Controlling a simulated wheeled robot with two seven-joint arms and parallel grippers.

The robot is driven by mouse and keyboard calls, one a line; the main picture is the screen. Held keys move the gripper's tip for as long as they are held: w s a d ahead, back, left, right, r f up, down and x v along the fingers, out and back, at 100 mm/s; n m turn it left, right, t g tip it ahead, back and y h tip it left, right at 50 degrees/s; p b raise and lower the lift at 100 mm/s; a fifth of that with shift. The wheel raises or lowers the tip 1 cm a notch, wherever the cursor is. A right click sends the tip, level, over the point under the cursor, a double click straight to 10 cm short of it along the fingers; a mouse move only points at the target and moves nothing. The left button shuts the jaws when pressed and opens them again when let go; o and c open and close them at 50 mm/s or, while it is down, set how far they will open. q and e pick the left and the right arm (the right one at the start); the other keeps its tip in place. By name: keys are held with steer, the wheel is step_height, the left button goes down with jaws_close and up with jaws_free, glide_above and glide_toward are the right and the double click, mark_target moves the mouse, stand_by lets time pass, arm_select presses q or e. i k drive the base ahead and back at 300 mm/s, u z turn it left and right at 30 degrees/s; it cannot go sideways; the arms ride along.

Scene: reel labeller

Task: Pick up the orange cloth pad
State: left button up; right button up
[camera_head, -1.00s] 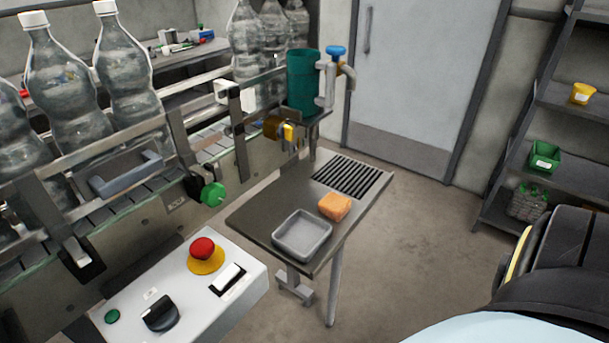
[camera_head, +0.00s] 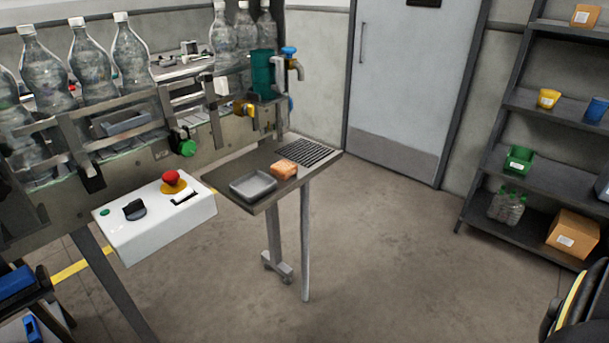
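The orange cloth pad (camera_head: 285,170) lies on the small metal side table (camera_head: 225,168), left of the picture's middle. It sits between a shallow grey tray (camera_head: 253,185) and a dark slotted drain grate (camera_head: 311,152). The pad is in plain view with nothing on it. Neither of my grippers shows in the head view. A dark, yellow-edged part at the lower right edge seems to be mine.
A white control box (camera_head: 150,222) with a red button stands left of the side table. Behind it runs a conveyor with large clear bottles (camera_head: 133,58). A shelf rack (camera_head: 535,170) stands at the right. The floor (camera_head: 400,250) in the middle is clear.

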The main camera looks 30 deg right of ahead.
mark_target(284, 169)
steer(key=z, duration=1.15)
steer(key=i, duration=0.15)
steer(key=z, duration=0.1)
